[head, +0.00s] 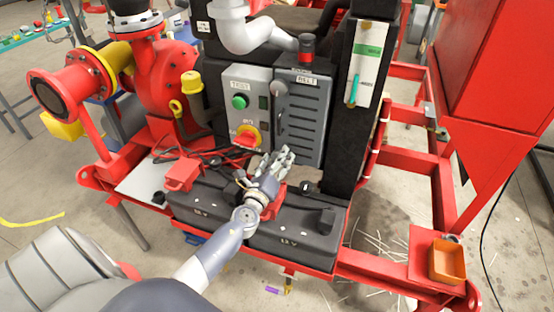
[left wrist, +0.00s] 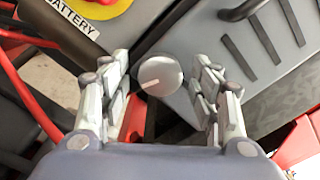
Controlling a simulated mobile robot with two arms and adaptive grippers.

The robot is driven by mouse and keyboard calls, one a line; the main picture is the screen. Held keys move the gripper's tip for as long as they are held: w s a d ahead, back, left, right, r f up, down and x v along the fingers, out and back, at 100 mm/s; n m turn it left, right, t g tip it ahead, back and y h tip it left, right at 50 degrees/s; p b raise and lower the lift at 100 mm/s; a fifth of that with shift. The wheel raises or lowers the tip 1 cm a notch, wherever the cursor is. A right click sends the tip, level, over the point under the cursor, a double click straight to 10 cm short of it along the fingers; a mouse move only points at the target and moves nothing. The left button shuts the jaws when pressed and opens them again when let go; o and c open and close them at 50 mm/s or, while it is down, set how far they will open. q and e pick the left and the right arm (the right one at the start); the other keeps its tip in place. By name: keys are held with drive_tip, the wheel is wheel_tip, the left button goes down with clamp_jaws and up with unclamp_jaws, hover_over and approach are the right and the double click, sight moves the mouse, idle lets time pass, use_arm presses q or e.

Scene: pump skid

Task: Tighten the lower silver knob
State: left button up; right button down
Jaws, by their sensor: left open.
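The lower silver knob (left wrist: 160,76) is a round grey disc with a pale mark line on its rim, in the middle of the left wrist view. My left gripper (left wrist: 162,88) is open, with one finger on each side of the knob and a visible gap to both. In the head view my left gripper (head: 277,162) is in front of the lower edge of the grey louvred cover (head: 307,115), and its fingers hide the lower knob. My right gripper is not in view.
Left of the cover is a grey control box (head: 240,85) with a green button (head: 239,101) and a red rotary switch (head: 246,137) on yellow. Black batteries (head: 292,238) lie under my left arm. A red frame (head: 390,272) surrounds the skid.

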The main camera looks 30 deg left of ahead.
use_arm(q)
drive_tip(key=shift+w, duration=0.1)
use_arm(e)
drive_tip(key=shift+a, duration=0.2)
use_arm(q)
drive_tip(key=shift+c, duration=1)
drive_tip(key=c, duration=0.9)
drive_tip(key=n+b, duration=0.1)
drive_tip(key=n, duration=0.2)
drive_tip(key=shift+b, duration=0.3)
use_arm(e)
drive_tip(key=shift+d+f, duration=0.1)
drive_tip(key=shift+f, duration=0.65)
use_arm(q)
drive_tip(key=o, duration=1.1)
